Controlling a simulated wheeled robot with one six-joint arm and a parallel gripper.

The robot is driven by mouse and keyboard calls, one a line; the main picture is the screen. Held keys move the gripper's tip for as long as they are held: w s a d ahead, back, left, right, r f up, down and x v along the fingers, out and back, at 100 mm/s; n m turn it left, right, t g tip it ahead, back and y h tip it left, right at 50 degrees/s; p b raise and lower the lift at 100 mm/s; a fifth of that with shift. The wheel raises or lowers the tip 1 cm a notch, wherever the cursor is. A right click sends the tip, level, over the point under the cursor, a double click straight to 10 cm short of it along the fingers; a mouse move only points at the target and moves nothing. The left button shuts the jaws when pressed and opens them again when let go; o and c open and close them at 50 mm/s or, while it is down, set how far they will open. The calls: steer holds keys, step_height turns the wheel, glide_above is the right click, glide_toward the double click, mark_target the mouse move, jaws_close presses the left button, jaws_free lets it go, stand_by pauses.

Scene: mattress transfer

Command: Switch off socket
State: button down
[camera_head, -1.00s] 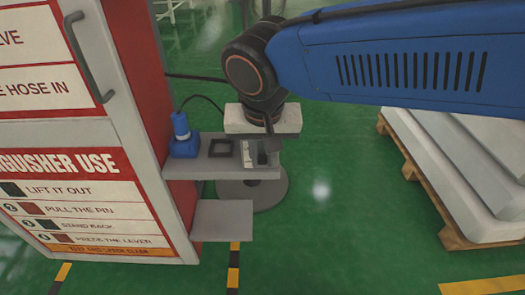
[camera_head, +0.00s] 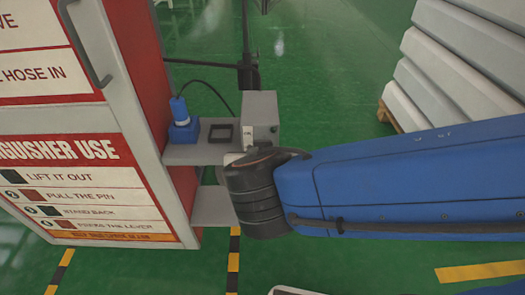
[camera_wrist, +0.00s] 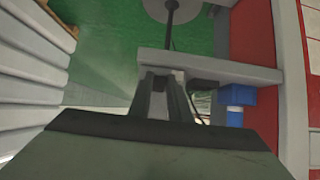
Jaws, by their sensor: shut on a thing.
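A blue socket with a blue plug (camera_head: 183,123) stands on a grey shelf (camera_head: 190,155) on the side of the red and white cabinet. It also shows in the wrist view (camera_wrist: 235,105). A grey box (camera_head: 262,112) with a small pale plate on its front face stands at the shelf's outer end. My gripper is mostly hidden behind my dark wrist in the head view, just below the box. In the wrist view my gripper (camera_wrist: 160,82) has its fingers close together at the shelf's edge. What is between them is not clear.
A black square frame (camera_head: 221,134) lies on the shelf between socket and box. A lower grey shelf (camera_head: 212,208) sticks out below. A dark cable runs from the plug. White stacked mattresses (camera_head: 465,55) stand at the right. Green floor (camera_head: 340,110) is open between.

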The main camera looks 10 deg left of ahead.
steer(key=shift+f+t, duration=0.15)
steer(key=shift+t, duration=0.15)
stand_by(0.4)
steer(key=c, duration=1.6)
jaws_free()
steer(key=shift+c, duration=0.2)
steer(key=v, duration=1.7)
steer(key=shift+s, duration=0.2)
steer(key=shift+d, duration=0.1)
